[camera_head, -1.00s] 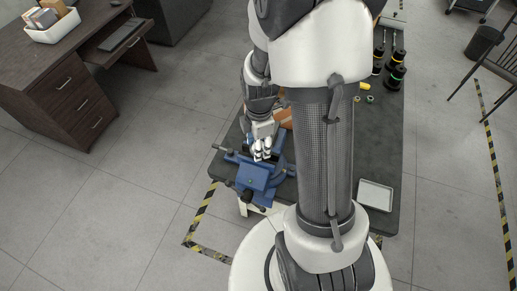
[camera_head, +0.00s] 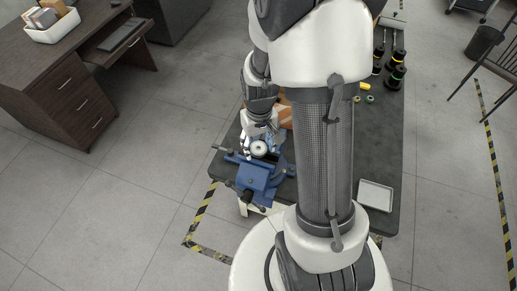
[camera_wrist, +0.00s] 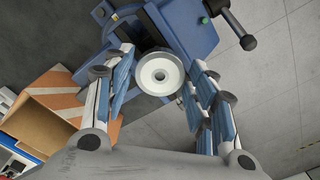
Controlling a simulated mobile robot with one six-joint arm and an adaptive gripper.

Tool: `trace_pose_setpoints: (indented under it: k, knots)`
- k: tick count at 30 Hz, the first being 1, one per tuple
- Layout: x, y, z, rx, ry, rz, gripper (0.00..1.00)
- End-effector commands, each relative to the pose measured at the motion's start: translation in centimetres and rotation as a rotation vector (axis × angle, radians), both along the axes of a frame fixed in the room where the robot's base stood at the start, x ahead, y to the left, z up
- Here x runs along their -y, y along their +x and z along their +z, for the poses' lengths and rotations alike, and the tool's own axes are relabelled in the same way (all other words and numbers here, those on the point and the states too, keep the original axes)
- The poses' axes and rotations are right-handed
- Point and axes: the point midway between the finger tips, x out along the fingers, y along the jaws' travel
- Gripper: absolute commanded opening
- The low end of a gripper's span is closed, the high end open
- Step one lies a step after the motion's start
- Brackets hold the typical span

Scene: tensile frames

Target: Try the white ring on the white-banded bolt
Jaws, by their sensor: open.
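In the head view the white ring (camera_head: 259,148) shows at the blue vise (camera_head: 257,176), below my gripper. A grey round centre shows inside the ring; I cannot tell whether it is the bolt's end, or how far down the ring sits. The bolt's white band is not visible. My gripper is open and holds nothing.
An orange-striped cardboard box (camera_wrist: 55,105) lies close beside my gripper. The dark table (camera_head: 376,150) carries a pale tray (camera_head: 375,196), several banded black pieces (camera_head: 396,77) and a yellow ring (camera_head: 364,86). Table space above the tray is clear.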

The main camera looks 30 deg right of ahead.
Motion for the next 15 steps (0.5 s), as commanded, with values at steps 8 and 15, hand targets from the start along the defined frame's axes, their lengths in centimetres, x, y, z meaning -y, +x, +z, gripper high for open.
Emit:
trace_pose_setpoints:
  k: [8,15]
  knots:
    - [-0.02,0.00,0.01,-0.003,0.004,-0.544,0.52]
    - [-0.01,0.01,0.03,-0.003,0.004,-0.546,0.52]
